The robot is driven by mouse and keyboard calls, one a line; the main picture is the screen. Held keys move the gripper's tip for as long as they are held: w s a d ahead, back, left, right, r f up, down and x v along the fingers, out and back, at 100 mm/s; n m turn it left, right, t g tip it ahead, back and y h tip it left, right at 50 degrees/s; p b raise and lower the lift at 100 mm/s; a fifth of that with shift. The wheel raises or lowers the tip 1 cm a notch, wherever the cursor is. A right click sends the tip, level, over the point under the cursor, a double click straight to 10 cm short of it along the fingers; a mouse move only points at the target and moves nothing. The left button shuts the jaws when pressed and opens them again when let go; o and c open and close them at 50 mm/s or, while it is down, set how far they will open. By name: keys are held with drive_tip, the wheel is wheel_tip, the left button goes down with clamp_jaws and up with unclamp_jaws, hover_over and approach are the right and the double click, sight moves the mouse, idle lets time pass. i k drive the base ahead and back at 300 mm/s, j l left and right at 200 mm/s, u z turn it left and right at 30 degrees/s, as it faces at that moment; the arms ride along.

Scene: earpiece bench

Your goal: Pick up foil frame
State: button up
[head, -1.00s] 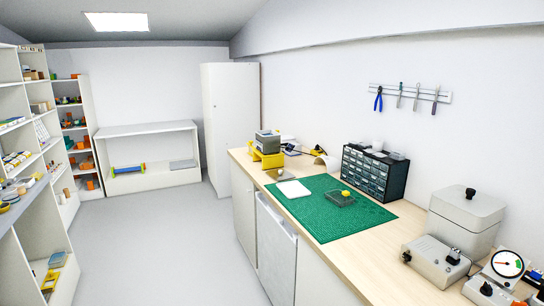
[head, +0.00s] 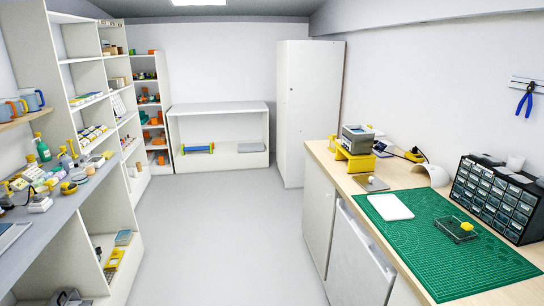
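I cannot tell for sure which thing is the foil frame. My gripper is not in view.
A white flat pad (head: 390,206), a yellow stand with a grey device (head: 356,150) and a dark drawer cabinet (head: 495,195) stand on the right bench (head: 345,185). Crowded shelves (head: 75,205) line the left. The grey floor (head: 225,240) between is clear.

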sight(332, 147)
drive_tip(key=i+u, duration=0.25)
drive_tip(key=i, duration=2.05)
drive_tip(key=i+z, duration=0.15)
drive_tip(key=i, duration=0.35)
drive_tip(key=i+j+z, duration=0.15)
drive_tip(key=i, duration=0.4)
drive_tip(key=i+j+z, duration=0.2)
drive_tip(key=i, duration=0.3)
drive_tip(key=i+j+z, duration=0.15)
drive_tip(key=i, duration=0.35)
drive_tip(key=i+j+z, duration=0.65)
drive_tip(key=i+j, duration=0.15)
